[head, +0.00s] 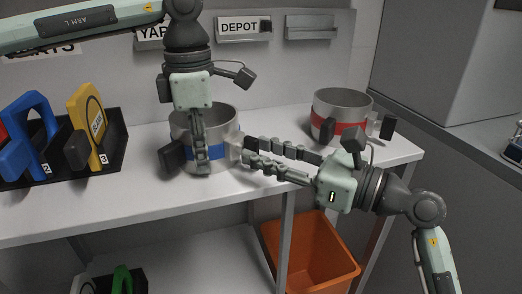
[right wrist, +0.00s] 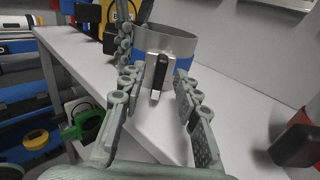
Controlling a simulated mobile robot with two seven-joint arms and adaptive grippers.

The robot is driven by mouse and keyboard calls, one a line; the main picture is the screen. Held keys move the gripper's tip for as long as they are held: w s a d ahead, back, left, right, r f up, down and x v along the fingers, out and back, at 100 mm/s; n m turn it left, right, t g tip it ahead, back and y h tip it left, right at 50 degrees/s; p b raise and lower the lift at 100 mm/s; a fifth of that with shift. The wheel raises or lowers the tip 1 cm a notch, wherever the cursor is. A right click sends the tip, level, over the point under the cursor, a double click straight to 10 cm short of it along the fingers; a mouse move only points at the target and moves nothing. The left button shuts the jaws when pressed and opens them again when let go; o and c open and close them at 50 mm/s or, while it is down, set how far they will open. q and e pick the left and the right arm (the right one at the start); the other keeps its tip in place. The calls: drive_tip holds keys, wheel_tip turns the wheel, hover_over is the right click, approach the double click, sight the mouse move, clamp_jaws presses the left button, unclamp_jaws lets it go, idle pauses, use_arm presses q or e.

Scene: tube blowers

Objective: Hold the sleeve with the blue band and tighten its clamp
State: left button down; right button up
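The metal sleeve with the blue band (head: 220,149) stands upright on the white bench, and also shows in the right wrist view (right wrist: 178,45). My left gripper (head: 201,160) comes down over its near wall, one finger outside and the other apparently inside, closed on the wall. The clamp's black lever (right wrist: 160,70) sticks out from the sleeve toward the right wrist camera. My right gripper (head: 246,153) is open to the sleeve's right, also seen in the right wrist view (right wrist: 158,88), with the lever between its spread fingers. Whether a finger touches the lever cannot be told.
A sleeve with a red band (head: 345,128) stands at the right of the bench. A black rack (head: 118,140) with blue and yellow tools is at the left. An orange bin (head: 310,255) is below the bench. The bench front between rack and sleeve is clear.

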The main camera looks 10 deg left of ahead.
drive_tip(key=shift+w+a, duration=0.2)
drive_tip(key=shift+a, duration=0.3)
clamp_jaws()
